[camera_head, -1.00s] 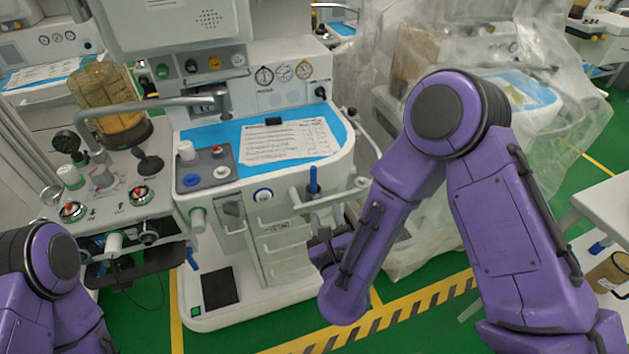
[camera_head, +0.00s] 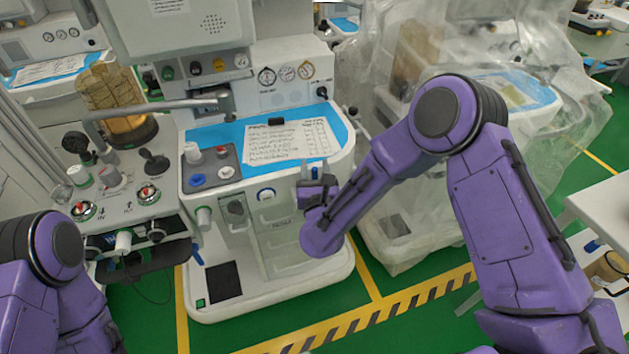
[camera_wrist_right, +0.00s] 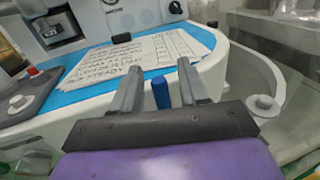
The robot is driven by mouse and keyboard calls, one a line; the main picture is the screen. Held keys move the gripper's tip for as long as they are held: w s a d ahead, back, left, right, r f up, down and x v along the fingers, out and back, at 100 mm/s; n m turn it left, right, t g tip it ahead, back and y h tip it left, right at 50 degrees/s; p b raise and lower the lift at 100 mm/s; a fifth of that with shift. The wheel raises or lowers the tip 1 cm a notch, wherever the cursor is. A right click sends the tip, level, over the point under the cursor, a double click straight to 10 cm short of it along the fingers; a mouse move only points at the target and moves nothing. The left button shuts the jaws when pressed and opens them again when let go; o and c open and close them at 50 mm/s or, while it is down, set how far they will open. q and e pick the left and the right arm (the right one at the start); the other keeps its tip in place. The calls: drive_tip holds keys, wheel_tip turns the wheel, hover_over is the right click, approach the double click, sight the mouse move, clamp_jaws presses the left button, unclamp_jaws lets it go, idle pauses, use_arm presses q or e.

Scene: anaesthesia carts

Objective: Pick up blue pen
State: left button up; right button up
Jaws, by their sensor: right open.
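The blue pen (camera_wrist_right: 161,92) stands upright between the two fingers of my right gripper (camera_wrist_right: 158,88) in the right wrist view. Gaps show on both sides of it, so the fingers are open around it and do not grip it. Its lower part is hidden behind the dark gripper body. In the head view my right gripper (camera_head: 315,172) is at the front edge of the anaesthesia cart, and the pen is mostly hidden there. My left gripper is out of view; only part of my left arm shows.
A rail end with a white knob (camera_wrist_right: 263,106) is right of the gripper. A plastic-covered cart (camera_head: 420,215) stands to the right.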

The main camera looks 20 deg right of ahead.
clamp_jaws()
